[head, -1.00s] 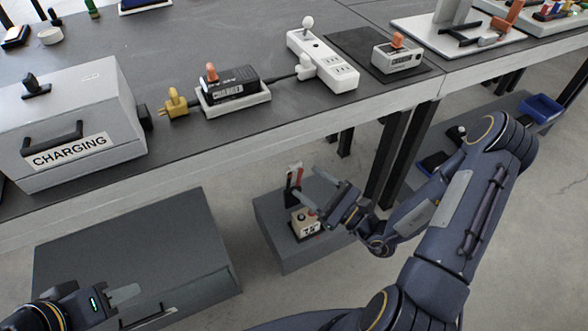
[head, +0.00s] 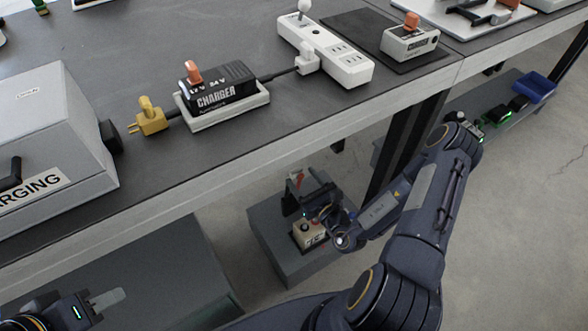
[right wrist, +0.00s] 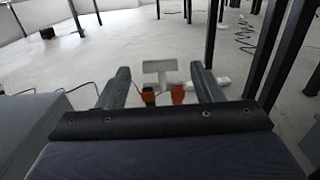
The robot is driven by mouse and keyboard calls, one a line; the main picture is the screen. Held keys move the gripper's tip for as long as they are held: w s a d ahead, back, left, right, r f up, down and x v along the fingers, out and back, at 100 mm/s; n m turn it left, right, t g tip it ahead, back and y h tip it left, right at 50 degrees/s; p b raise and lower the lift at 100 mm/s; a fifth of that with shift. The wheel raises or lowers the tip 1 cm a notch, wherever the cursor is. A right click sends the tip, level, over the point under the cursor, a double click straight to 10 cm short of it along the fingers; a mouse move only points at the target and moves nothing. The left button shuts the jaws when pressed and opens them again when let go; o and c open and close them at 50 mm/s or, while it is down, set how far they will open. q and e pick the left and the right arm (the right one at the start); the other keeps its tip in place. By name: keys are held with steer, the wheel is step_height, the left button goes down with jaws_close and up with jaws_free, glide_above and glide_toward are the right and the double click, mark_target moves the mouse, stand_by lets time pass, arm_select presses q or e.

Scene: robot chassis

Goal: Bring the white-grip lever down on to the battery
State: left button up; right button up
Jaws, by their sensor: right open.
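The lever (head: 297,180), with red parts, stands at the back of a grey block under the bench. It is partly hidden by my right gripper (head: 306,191). A cream battery-like box (head: 308,236) with dark lettering sits in front of it on the block. In the right wrist view, my right gripper (right wrist: 160,88) is open.
The grey block (head: 270,240) stands on the floor beside a dark table leg (head: 408,150). The bench edge (head: 200,185) passes above the lever. The bench holds a charger (head: 217,85), a power strip (head: 330,52) and a grey charging case (head: 50,140).

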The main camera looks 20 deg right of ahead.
mark_target(297, 172)
steer(key=shift+w+a+b, duration=0.2)
steer(key=shift+w, duration=0.95)
steer(key=shift+w+a+b, duration=0.15)
steer(key=shift+w+b, duration=0.05)
steer(key=shift+w, duration=0.9)
steer(key=shift+c, duration=0.4)
jaws_close()
